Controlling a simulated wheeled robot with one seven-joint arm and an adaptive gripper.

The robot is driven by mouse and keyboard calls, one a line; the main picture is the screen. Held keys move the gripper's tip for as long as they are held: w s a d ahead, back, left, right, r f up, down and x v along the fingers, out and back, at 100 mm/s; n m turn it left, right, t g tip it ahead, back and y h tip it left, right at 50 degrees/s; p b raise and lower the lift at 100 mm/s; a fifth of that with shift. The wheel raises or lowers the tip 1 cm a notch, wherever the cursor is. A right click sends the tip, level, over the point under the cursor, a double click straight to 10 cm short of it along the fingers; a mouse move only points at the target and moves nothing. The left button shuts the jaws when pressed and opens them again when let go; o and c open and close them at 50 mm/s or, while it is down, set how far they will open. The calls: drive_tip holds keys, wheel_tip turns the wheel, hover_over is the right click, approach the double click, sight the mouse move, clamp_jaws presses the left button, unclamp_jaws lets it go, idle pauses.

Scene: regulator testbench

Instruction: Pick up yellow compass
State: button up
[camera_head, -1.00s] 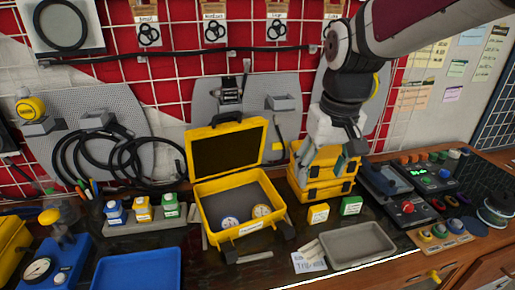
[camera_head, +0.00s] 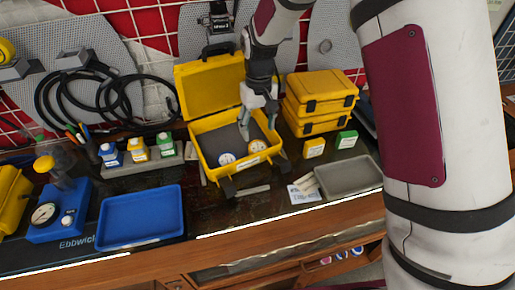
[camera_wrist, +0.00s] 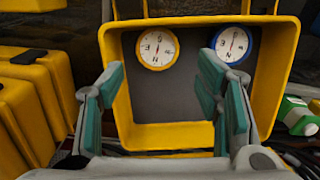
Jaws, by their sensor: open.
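The yellow compass (camera_head: 257,147) lies flat in the open yellow case (camera_head: 206,180), beside a blue compass (camera_head: 227,160). In the wrist view the yellow-rimmed compass (camera_wrist: 157,48) is at the upper left of the case floor, and the blue-rimmed one (camera_wrist: 231,44) is to its right. My gripper (camera_head: 258,122) is over the case, just behind the yellow compass in the head view. In the wrist view my gripper (camera_wrist: 160,90) has its two teal-padded fingers wide apart, with nothing between them.
The case's raised lid (camera_head: 212,88) stands behind it. Stacked closed yellow cases (camera_head: 318,90) are to the right. A grey tray (camera_head: 348,178) and small yellow and green boxes are at the right front. A blue tray (camera_head: 140,218) is at the left front.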

sight(258, 147)
drive_tip(key=shift+w+f+p, duration=0.15)
drive_tip(key=shift+f+p, duration=0.45)
drive_tip(key=shift+f, duration=3.25)
drive_tip(key=shift+c, duration=0.6)
drive_tip(key=c, duration=0.8)
